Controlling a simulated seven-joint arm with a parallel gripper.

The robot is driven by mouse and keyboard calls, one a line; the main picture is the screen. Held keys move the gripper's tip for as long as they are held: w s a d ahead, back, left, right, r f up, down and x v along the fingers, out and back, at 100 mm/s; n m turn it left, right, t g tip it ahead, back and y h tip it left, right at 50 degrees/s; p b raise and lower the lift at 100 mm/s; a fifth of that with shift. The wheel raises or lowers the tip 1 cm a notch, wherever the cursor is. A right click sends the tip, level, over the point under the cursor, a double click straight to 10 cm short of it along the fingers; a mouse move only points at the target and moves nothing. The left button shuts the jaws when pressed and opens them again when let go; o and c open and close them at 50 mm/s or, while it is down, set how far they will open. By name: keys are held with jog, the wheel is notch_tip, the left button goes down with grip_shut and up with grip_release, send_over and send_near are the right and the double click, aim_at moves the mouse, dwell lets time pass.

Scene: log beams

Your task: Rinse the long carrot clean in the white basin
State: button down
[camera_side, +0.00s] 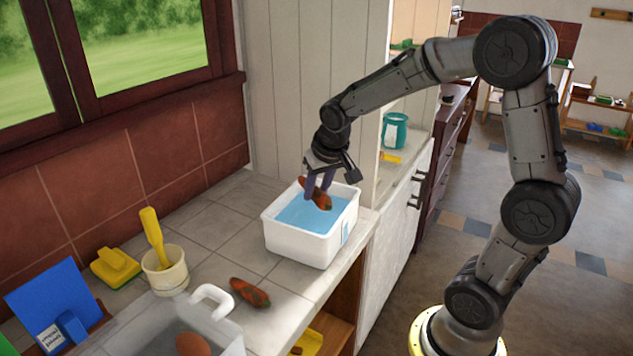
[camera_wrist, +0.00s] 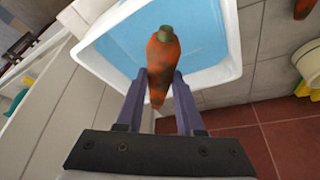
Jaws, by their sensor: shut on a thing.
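A long orange carrot (camera_side: 318,196) with dark dirt patches and a green top is in my gripper (camera_side: 320,186). The wrist view shows the carrot (camera_wrist: 163,52) clamped near its tapered end between the two purple fingers (camera_wrist: 161,82). The white basin (camera_side: 297,243) stands on the tiled counter, with blue water in it. Its rim (camera_wrist: 233,38) also shows in the wrist view. The carrot is over the water; I cannot tell whether its lower end touches it.
A second, shorter dirty carrot (camera_side: 250,292) lies on the counter beside the sink (camera_side: 213,325). A cream cup (camera_side: 165,275) holding a yellow brush (camera_side: 153,236) and a yellow sponge (camera_side: 115,268) stand farther left. A cabinet wall (camera_side: 310,85) rises behind the basin.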

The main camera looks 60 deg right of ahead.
jog(key=shift+f, duration=4.95)
dwell(1.0)
jog(key=shift+r, duration=6.35)
